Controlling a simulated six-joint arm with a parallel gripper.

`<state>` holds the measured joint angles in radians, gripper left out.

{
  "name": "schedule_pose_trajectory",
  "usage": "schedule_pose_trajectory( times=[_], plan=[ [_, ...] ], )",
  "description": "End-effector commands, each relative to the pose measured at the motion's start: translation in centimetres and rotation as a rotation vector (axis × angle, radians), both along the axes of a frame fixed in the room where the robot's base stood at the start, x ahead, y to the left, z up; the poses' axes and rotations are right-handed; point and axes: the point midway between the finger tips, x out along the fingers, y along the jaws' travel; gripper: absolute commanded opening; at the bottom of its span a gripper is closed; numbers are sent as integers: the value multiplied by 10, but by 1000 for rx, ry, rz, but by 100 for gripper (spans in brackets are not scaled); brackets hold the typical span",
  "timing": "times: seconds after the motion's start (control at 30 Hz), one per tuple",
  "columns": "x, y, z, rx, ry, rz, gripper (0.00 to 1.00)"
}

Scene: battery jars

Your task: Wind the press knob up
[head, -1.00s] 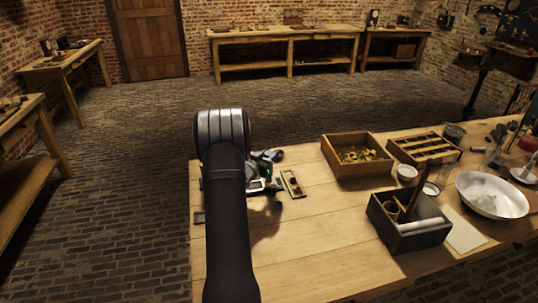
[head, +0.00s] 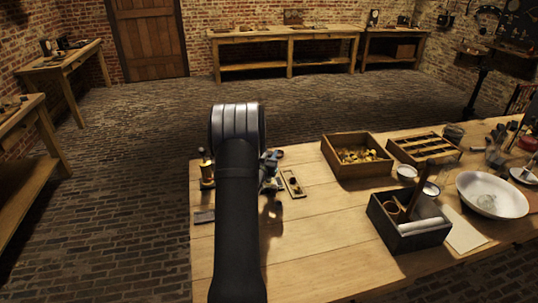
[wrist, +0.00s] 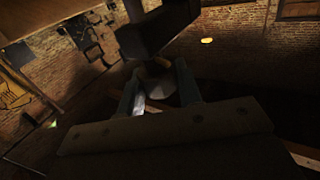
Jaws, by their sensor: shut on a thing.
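In the wrist view my gripper (wrist: 156,82) has its two fingers on either side of a dim grey, rounded piece, the press knob (wrist: 161,90), and is shut on it. A dark block hangs close above the fingers. In the head view my arm hides the gripper, the knob and most of the press. Only small brass and dark metal parts (head: 207,178) show left of my arm, and bluish metal parts (head: 270,172) show right of it. The knob's height on its screw cannot be told.
On the bench (head: 320,250), a small wooden plate (head: 293,184) lies right of my arm. Farther right stand a wooden box of brass pieces (head: 357,155), a slotted wooden tray (head: 424,147), a dark tool box (head: 408,222) and a white bowl (head: 492,195). The bench's front middle is bare.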

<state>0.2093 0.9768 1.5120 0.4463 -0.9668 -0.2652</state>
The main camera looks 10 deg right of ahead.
Motion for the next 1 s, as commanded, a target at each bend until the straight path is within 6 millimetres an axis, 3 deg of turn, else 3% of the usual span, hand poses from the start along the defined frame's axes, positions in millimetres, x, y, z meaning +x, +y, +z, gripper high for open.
schedule_pose_trajectory(
  times=[0.1,0.13,0.23,0.67,1.0],
  plan=[
    [0,0,1,-1,-1,0,9],
    [0,0,1,-1,-1,0,36],
    [0,0,0,-1,-1,0,53],
    [-9,6,0,0,0,-1,53],
    [-70,47,1,0,1,2,53]
  ],
)
